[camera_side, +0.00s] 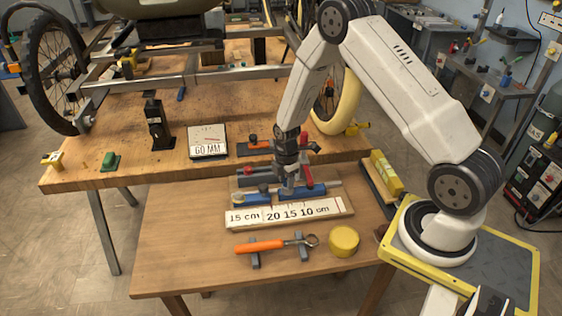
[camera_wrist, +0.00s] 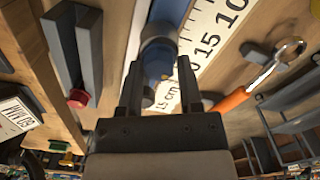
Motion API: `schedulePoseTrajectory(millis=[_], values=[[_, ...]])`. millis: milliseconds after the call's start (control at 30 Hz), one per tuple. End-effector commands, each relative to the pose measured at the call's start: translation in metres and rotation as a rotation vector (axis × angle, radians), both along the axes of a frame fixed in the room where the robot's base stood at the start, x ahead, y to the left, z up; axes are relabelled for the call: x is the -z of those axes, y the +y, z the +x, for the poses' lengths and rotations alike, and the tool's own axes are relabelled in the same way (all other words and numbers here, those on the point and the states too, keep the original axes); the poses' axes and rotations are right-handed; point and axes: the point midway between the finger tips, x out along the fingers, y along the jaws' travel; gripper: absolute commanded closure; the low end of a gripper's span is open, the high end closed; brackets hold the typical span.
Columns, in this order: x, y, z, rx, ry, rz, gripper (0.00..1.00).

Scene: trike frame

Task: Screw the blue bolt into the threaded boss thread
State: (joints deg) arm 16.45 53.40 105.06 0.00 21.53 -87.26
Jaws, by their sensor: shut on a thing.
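My gripper (camera_side: 289,178) points down over the fixture on the front table. In the wrist view its two dark fingers (camera_wrist: 160,88) stand on either side of a short blue cylindrical piece, which looks like the blue bolt (camera_wrist: 157,62). The fingers are shut on it. A grey rounded part lies just beyond the bolt along the same line. In the side view the bolt is too small and covered to make out. I cannot tell the threaded boss apart in either view, nor whether the bolt is in its thread.
Blue support blocks (camera_side: 312,193) hold a silver bar under my gripper. A white ruler board (camera_side: 290,213) lies in front. An orange-handled wrench (camera_side: 262,246) rests on grey stands beside a yellow round piece (camera_side: 343,241). A red-handled clamp (camera_side: 304,171) stands close to the gripper.

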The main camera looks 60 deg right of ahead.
Motion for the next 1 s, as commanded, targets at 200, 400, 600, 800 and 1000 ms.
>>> schedulePoseTrajectory(millis=[200, 400, 600, 800, 1000], values=[[0.0002, -0.0002, 0.0005, 0.077, 0.0, 0.0, 0.88], [0.0002, -0.0002, 0.0005, 0.078, 0.0, 0.0, 0.88], [0.0002, -0.0004, 0.0007, 0.118, 0.0, 0.0, 0.88], [0.0003, -0.0006, 0.0013, 0.212, 0.0, 0.0, 0.88], [0.0003, -0.0006, 0.0013, 0.228, 0.0, 0.0, 0.88]])
